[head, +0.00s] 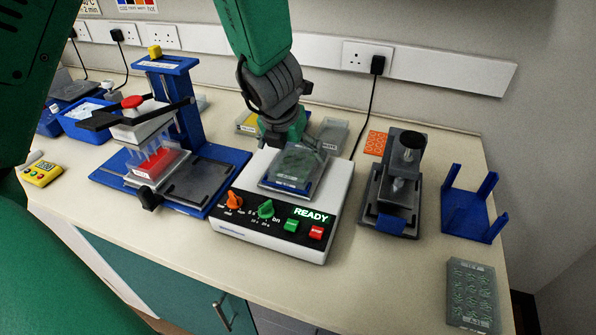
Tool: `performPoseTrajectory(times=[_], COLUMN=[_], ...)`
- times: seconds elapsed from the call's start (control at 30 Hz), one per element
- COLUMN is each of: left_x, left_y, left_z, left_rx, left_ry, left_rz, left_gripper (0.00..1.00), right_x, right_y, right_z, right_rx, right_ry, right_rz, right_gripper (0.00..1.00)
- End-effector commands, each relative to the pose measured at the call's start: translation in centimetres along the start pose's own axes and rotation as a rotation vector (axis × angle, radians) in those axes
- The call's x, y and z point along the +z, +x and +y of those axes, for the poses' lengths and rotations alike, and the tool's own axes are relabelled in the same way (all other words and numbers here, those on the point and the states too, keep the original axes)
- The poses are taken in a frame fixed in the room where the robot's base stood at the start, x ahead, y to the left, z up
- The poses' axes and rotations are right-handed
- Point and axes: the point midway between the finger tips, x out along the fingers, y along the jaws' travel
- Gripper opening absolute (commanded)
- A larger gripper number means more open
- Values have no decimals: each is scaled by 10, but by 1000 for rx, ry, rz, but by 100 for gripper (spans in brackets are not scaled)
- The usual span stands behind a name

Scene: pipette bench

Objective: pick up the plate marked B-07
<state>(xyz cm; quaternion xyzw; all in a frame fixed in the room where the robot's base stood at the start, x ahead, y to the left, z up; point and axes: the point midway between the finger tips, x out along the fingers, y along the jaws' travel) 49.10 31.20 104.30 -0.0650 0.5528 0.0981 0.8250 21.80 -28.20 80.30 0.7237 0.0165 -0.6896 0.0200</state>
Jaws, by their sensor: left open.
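A clear-lidded plate with a dark green inside (297,160) sits on top of the white READY device (228,215); its front label is too small to read. A grey plate with round wells (470,292) lies at the right front edge of the bench, its marking also unreadable. I cannot tell which is B-07. My left gripper (284,137) hangs from above, open, at the far side of the plate on the device. Its lower parts are partly hidden, and I cannot tell whether it touches the plate. My right gripper is not in view.
A blue stand with a pipette head (178,98) and black lever is left of the device. A grey press-like unit (402,180) and an empty blue four-post holder (468,216) stand to the right. Wall sockets and a cable are behind. Bench is clear between holder and grey plate.

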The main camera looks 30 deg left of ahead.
Motion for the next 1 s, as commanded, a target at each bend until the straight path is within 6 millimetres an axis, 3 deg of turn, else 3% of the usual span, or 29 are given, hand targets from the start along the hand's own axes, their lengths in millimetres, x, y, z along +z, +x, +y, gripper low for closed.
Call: performPoseTrajectory(times=[0.17,0.4,0.67,0.8,0.83,1.0], left_x=[-1,-1,0,0,0,0], left_y=[14,51,51,52,52,52], left_z=[-2,-4,-4,-4,-4,-4], left_rx=[0,0,0,0,0,0], left_ry=[0,0,0,0,0,0], left_rz=[1,0,-2,-1,-1,-1], left_gripper=[98,98,98,49,43,38], right_x=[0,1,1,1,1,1], right_y=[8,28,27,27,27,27], right_z=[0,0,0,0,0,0], right_rx=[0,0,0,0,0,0], right_ry=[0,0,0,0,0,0], right_rz=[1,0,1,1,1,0], right_gripper=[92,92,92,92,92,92])
